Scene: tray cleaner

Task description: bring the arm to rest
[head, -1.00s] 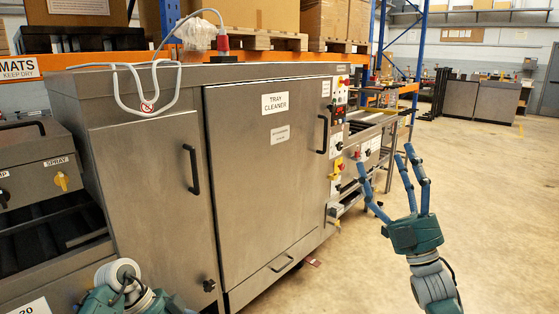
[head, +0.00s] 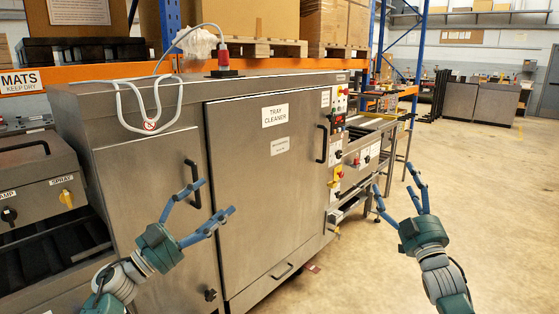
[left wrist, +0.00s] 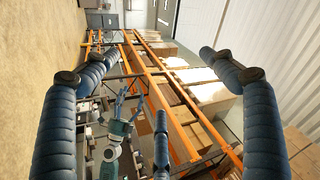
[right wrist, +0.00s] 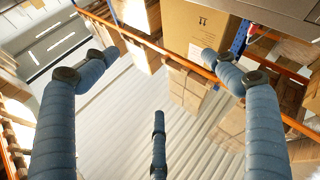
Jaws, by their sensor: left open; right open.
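My left gripper (head: 198,208) is open and empty in the head view. It is raised in front of the tray cleaner's left door, and its fingers overlap that door and its handle in the picture. My right gripper (head: 402,200) is open and empty, upright at the right over the bare floor. The left wrist view shows the left gripper's spread fingers (left wrist: 155,75) with nothing between them. The right wrist view shows the right gripper's spread fingers (right wrist: 150,75), also with nothing between them.
The steel tray cleaner (head: 265,190) fills the middle, with closed doors. A control panel with a yellow spray knob (head: 66,198) stands at the far left. A roller table (head: 375,128) adjoins on the right. Open concrete floor (head: 500,200) lies to the right.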

